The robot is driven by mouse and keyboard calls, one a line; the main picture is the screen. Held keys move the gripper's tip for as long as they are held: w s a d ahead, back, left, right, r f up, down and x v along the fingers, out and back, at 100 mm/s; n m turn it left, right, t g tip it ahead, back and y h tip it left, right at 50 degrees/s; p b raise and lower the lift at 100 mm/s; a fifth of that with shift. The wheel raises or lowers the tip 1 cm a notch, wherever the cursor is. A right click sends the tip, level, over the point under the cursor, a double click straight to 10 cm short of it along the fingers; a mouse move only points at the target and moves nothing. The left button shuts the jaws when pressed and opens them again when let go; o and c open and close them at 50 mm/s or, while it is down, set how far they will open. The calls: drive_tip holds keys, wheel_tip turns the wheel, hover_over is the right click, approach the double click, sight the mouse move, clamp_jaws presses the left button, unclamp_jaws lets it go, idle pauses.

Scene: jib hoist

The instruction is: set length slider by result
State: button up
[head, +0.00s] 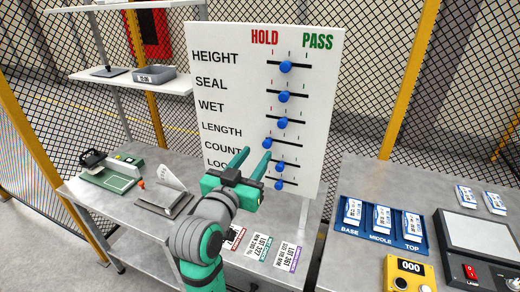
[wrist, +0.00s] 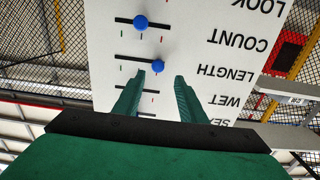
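The white board (head: 240,40) carries several labelled rows, each with a blue knob on a dark track. HOLD is printed in red at the left, PASS in green at the right. The LENGTH knob (head: 267,144) is near the HOLD end of its track. In the upside-down wrist view the LENGTH knob (wrist: 158,66) is near the label-side end. My gripper (head: 256,152) is open and empty in front of the board. In the wrist view its fingertips (wrist: 160,76) lie either side of the LENGTH knob, just short of it; contact is not visible.
The COUNT knob (head: 281,167) is close below and the WET knob (head: 283,123) close above, both near mid-track. Printed cards (head: 260,247) lie on the bench below the board. A small device with a green base (head: 110,172) and a grey stand (head: 165,203) are at left.

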drive_tip(key=v, duration=0.4)
drive_tip(key=shift+s+a, duration=0.15)
drive_tip(key=shift+s, duration=0.2)
drive_tip(key=s+f+n+y, duration=0.2)
drive_tip(key=s+f, duration=0.2)
drive_tip(key=f, duration=0.5)
drive_tip(key=s+f+n+y, duration=0.2)
drive_tip(key=s+f+n, duration=0.1)
drive_tip(key=f, duration=0.6)
drive_tip(key=s+f+n+y, duration=0.2)
drive_tip(key=s+f, duration=0.2)
drive_tip(key=f, duration=0.6)
drive_tip(key=s+d+f+m, duration=0.1)
drive_tip(key=s+f, duration=0.2)
drive_tip(key=s, duration=1.1)
drive_tip(key=s+d+f+m+g, duration=0.1)
drive_tip(key=s+f, duration=0.3)
drive_tip(key=s, duration=1)
drive_tip(key=shift+s+d+m+y, duration=0.2)
drive_tip(key=shift+d+m+y, duration=0.1)
drive_tip(key=shift+y, duration=0.1)
